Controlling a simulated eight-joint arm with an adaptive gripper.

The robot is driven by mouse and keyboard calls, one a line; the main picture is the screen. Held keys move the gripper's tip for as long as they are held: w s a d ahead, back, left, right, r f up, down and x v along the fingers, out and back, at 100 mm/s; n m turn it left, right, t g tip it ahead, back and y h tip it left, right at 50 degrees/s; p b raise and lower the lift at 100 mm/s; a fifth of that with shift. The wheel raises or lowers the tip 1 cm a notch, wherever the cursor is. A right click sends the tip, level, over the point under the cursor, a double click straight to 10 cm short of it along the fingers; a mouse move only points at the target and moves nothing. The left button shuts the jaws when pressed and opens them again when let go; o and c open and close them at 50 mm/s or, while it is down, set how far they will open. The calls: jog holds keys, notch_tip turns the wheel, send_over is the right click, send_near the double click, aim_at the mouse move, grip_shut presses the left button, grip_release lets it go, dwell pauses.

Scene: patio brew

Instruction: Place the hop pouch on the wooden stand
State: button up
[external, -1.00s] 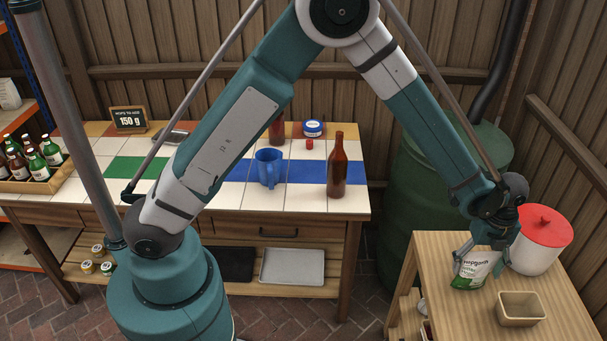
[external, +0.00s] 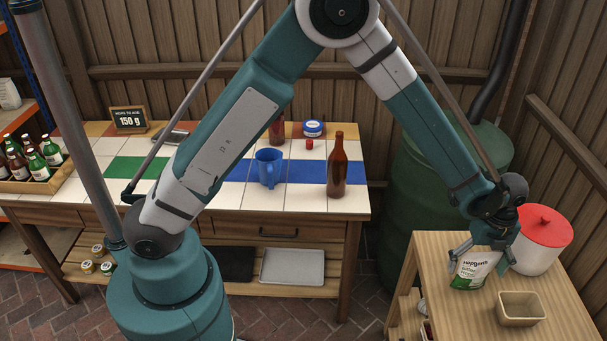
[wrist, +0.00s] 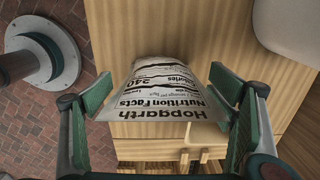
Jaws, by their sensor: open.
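The hop pouch (external: 475,270) is white and green with a "Hopgarth" label. It stands on the light wooden stand (external: 432,262) at the right, near the stand's left side. My gripper (external: 484,257) is open just above and around the pouch. In the wrist view the pouch (wrist: 165,92) lies between the spread fingers of my gripper (wrist: 142,90), with gaps visible on both sides. The wooden top of the stand (wrist: 125,22) shows beyond the pouch. The pouch's far side is hidden.
A white canister with a red lid (external: 541,238) stands close behind and right of my gripper. A small tan tray (external: 521,309) sits in front. A tiled bench (external: 310,203) with a blue jug (external: 268,168) and brown bottle (external: 338,168) is at left.

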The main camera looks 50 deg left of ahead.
notch_tip(320, 180, up, 12)
jog(key=shift+s+r+p, duration=0.1)
jog(key=shift+p, duration=0.75)
dwell(0.5)
jog(key=shift+a+r, duration=0.2)
jog(key=shift+a, duration=0.05)
jog(key=s+a+r+n+t+h, duration=0.1)
jog(key=s+a+r+n+t, duration=0.15)
jog(key=a+r+n, duration=0.85)
jog(key=s+a+r+n+t, duration=0.1)
jog(key=s+a+r, duration=0.2)
jog(key=a+r, duration=0.95)
jog(key=s+a+f+n+t, duration=0.1)
jog(key=s+a+n, duration=0.6)
jog(key=s+a, duration=0.3)
jog(key=s+a+f+n+t+y, duration=0.1)
jog(key=s+a+n, duration=0.7)
jog(key=a, duration=0.8)
jog(key=shift+s+a+f+t, duration=0.25)
jog(key=shift+s+f+t, duration=0.25)
jog(key=shift+s+t, duration=0.35)
